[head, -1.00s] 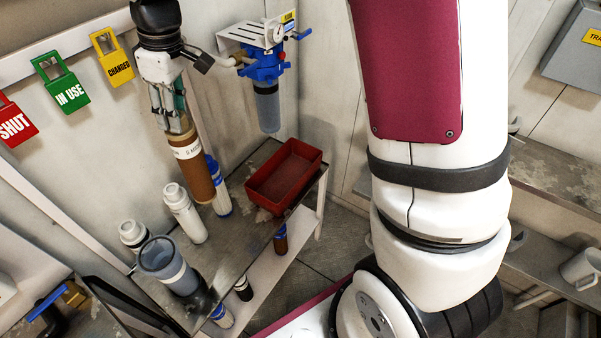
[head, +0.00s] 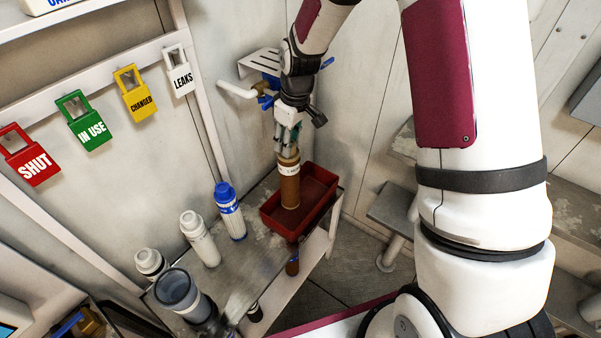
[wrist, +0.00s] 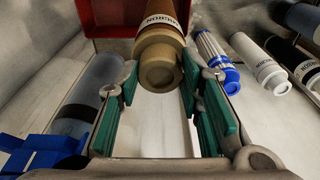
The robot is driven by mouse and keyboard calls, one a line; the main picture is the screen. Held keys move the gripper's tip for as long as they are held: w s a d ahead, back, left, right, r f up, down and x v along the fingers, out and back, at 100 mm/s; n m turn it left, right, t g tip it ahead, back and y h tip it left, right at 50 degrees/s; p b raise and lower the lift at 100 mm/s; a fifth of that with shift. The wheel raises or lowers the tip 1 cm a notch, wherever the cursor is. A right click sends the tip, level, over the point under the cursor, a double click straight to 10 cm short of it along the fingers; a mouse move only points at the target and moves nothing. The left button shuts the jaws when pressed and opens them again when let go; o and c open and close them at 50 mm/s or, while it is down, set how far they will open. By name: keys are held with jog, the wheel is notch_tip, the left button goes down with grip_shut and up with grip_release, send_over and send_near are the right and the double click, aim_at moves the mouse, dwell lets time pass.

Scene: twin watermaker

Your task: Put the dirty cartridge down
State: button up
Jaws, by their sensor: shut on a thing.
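The dirty cartridge (head: 290,187) is a brown cylinder with a white label band. My gripper (head: 287,143) is shut on its top end and holds it upright over the red tray (head: 268,226). In the head view its lower end overlaps the tray's inside; I cannot tell whether it touches the tray floor. In the wrist view the cartridge's tan end cap (wrist: 158,70) sits between the green finger pads. The red tray (wrist: 100,18) shows behind it at the top left.
A blue-capped white cartridge (head: 230,212), a white cartridge (head: 200,240) and a dark-banded one (head: 150,263) stand left of the tray. A grey-blue open housing (head: 178,290) stands at the bench front. Coloured tags (head: 82,120) hang on the wall behind.

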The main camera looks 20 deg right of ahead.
aim_at(289, 176)
notch_tip(289, 176, down, 10)
jog(key=shift+r+p, duration=0.2)
jog(key=shift+p, duration=0.3)
jog(key=w+d, duration=0.1)
jog(key=w+d+f+p, duration=0.1)
jog(key=w, duration=0.1)
jog(key=shift+d+f, duration=0.15)
jog(key=shift+d, duration=0.15)
jog(key=shift+f, duration=0.1)
jog(key=o, duration=1.1)
jog(key=shift+f, duration=0.1)
